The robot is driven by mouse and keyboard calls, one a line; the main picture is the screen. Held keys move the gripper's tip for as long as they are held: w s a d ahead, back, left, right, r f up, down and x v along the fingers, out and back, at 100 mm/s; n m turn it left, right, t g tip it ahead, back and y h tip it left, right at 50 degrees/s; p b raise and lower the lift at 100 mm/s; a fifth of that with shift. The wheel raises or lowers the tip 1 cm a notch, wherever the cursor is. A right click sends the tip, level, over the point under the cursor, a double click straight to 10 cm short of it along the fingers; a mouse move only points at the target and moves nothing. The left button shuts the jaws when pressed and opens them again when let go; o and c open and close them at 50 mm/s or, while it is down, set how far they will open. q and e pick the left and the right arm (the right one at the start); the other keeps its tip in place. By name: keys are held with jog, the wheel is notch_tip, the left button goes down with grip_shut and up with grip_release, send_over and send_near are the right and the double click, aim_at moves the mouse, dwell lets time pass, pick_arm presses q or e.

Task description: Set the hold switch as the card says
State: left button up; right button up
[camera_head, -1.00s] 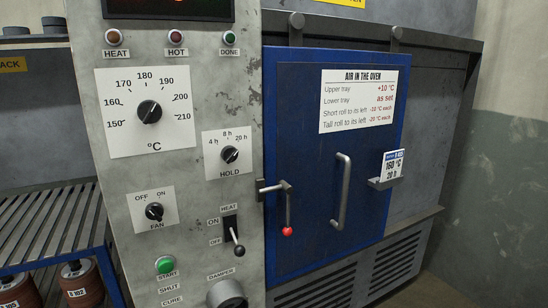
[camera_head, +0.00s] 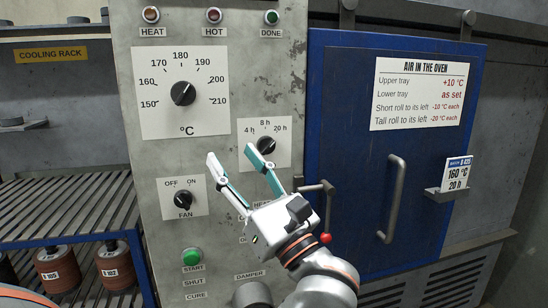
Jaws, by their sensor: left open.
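The hold switch (camera_head: 266,146) is a black knob on a white plate marked 4 h, 8 h and 20 h. A light mark on it seems to lean up and right, but it is too small to read surely. The card (camera_head: 458,174) stands in a holder on the blue oven door and reads 160 °C and 20 h. My left gripper (camera_head: 233,157) is open and empty in front of the panel. Its teal finger overlaps the lower left of the hold plate; contact with the knob cannot be told. My right gripper is out of view.
The temperature dial (camera_head: 183,93) and fan switch (camera_head: 183,200) are left of the hold switch. The green start button (camera_head: 192,257) is below. My left arm covers most of the heat switch. The door handle (camera_head: 391,199) and red-tipped latch (camera_head: 325,238) stick out at right.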

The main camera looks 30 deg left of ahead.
pick_arm(q)
jog(key=w+f+n+t+h, duration=0.1)
jog(key=w+n+t+h, duration=0.1)
jog(key=w+n+h, duration=0.15)
jog(key=t+h+b, duration=0.2)
jog(key=t+h, duration=0.1)
jog(key=h, duration=0.3)
send_near(269, 149)
jog(key=x, duration=0.7)
jog(key=shift+w+a, duration=0.1)
jog(key=shift+a, duration=0.05)
jog(key=shift+w+a, duration=0.3)
jog(key=shift+a, duration=0.1)
jog(key=shift+r, duration=0.1)
jog(key=shift+c, duration=0.5)
jog(key=c, duration=1)
